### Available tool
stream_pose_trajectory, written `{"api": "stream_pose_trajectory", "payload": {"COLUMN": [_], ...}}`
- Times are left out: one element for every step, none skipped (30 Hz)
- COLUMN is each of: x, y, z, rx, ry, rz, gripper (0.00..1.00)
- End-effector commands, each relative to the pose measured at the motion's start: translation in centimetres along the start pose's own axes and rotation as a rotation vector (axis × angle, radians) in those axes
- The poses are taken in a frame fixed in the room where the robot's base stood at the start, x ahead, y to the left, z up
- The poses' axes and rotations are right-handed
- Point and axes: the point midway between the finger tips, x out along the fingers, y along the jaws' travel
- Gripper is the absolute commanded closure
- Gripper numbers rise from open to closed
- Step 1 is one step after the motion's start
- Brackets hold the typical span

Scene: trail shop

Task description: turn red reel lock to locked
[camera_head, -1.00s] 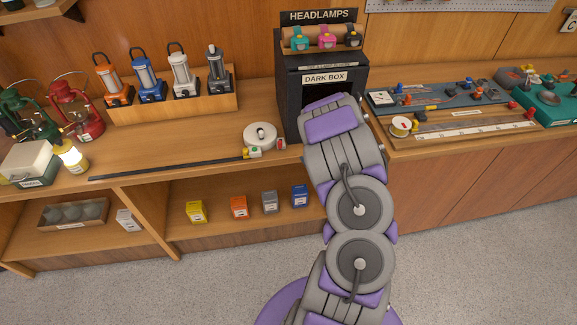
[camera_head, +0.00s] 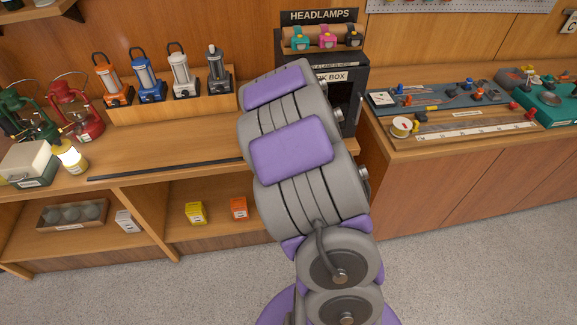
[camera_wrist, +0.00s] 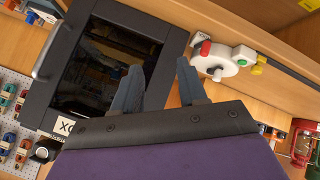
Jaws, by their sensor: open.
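The white reel (camera_wrist: 222,60) lies on the wooden counter in the wrist view, right of my gripper. Its red lock (camera_wrist: 205,48) sits at the reel's left edge. Whether it is set to locked I cannot tell. A green and yellow piece (camera_wrist: 260,62) is at the reel's other side, where a dark strip (camera_wrist: 290,75) runs off. In the head view my arm hides the reel, and only the strip (camera_head: 165,170) shows. My gripper (camera_wrist: 160,82) is open and empty, its fingers apart from the lock. It is hidden behind my arm in the head view.
The black dark box (camera_wrist: 105,65) stands close on the left of my fingers in the wrist view. It is partly hidden behind my arm in the head view (camera_head: 350,110). Lanterns (camera_head: 150,75) stand behind the counter's clear middle (camera_head: 130,150). Small boxes (camera_head: 196,212) sit on the shelf below.

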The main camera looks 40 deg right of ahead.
Motion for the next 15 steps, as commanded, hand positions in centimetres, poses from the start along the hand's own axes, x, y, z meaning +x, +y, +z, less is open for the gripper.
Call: {"api": "stream_pose_trajectory", "payload": {"x": [-0.8, -1.2, -1.7, -2.2, -2.6, -3.3, -3.7, -4.2, -4.8, -5.2, -5.7, -6.4, -6.9, -7.3, -8.0], "y": [-0.2, -0.3, -0.5, -0.6, -0.8, -1.0, -1.1, -1.3, -1.6, -1.8, -2.0, -2.3, -2.5, -2.8, -3.2], "z": [-0.5, -0.5, -0.6, -0.7, -0.8, -0.9, -0.9, -1.0, -0.9, -1.0, -1.0, -1.0, -1.0, -1.1, -1.0], "rx": [0.002, 0.005, 0.009, 0.012, 0.016, 0.020, 0.024, 0.028, 0.032, 0.035, 0.038, 0.042, 0.047, 0.050, 0.056], "ry": [-0.010, -0.023, -0.039, -0.048, -0.059, -0.075, -0.084, -0.095, -0.112, -0.122, -0.131, -0.146, -0.156, -0.165, -0.181], "rz": [0.004, 0.006, 0.007, 0.008, 0.009, 0.009, 0.009, 0.009, 0.007, 0.006, 0.005, 0.003, 0.001, -0.003, -0.007], "gripper": [0.58, 0.58, 0.58, 0.58, 0.58, 0.58, 0.58, 0.58, 0.58, 0.58, 0.58, 0.58, 0.58, 0.58, 0.58]}}
